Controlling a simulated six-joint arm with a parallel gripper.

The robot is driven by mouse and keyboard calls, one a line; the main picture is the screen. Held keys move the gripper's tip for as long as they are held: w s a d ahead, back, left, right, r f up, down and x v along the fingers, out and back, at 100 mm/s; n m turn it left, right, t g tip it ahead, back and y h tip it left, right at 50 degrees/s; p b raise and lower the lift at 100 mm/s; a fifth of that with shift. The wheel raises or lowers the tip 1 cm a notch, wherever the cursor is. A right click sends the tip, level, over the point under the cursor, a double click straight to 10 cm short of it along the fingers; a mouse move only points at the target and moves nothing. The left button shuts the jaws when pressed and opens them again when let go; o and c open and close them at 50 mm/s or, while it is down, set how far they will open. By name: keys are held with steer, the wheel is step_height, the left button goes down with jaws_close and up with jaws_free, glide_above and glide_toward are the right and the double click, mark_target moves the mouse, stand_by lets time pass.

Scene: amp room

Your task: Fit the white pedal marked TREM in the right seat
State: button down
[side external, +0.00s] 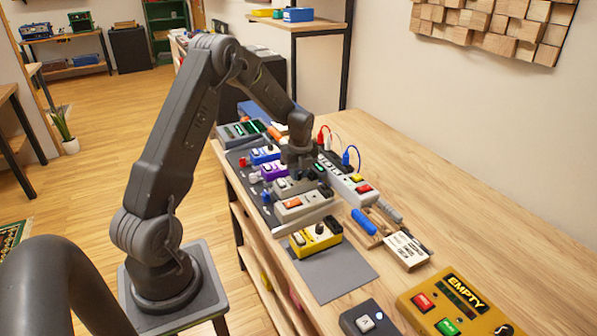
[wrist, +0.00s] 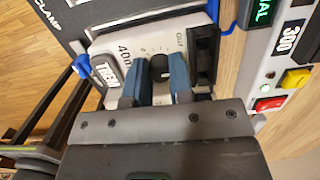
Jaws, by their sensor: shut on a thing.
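The white pedal (wrist: 119,44) lies under my gripper in the wrist view. It has a black knob, small print and a tilted white label (wrist: 104,72) that seems to read TREM. My gripper (wrist: 161,75) is shut on the pedal's knob, with one blue-grey finger on each side of it. In the side view my gripper (side external: 298,168) is low over the dark pedalboard (side external: 270,214), and the pale pedal (side external: 290,186) shows just below it. The gripper hides part of the pedal. I cannot tell whether the pedal is fully down in a seat.
Blue (side external: 265,154) and purple (side external: 273,169) pedals stand close by, with a white-and-orange one (side external: 306,205) nearer the camera. A white power strip (side external: 344,181) with cables runs along the right.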

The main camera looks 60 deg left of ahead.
steer(key=shift+f, duration=0.15)
stand_by(0.5)
steer(key=c, duration=0.9)
jaws_free()
steer(key=shift+f, duration=0.1)
steer(key=shift+r, duration=3.55)
